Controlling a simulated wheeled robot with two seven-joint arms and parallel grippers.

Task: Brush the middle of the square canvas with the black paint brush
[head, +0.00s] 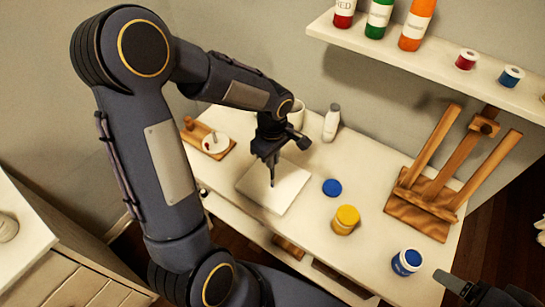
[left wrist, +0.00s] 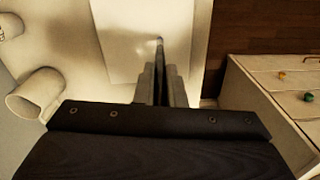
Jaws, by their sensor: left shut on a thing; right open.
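The white square canvas (head: 292,187) lies flat on the white table, and its pale surface also shows in the left wrist view (left wrist: 120,45). My left gripper (head: 268,158) is over the canvas, pointing down, shut on a thin dark brush (head: 272,180). In the left wrist view the gripper's fingers (left wrist: 162,85) are close together, with the brush (left wrist: 159,42) reaching beyond them over the canvas. Whether the brush tip touches the canvas I cannot tell. My right gripper (head: 485,290) is open, partly in view at the lower right corner.
A blue lid (head: 332,187), a yellow paint jar (head: 345,220) and a blue paint jar (head: 407,262) stand right of the canvas. A wooden easel (head: 440,195) is at the right. A white cup (head: 296,115) and bottle (head: 331,123) stand behind. A shelf (head: 420,62) holds paints.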

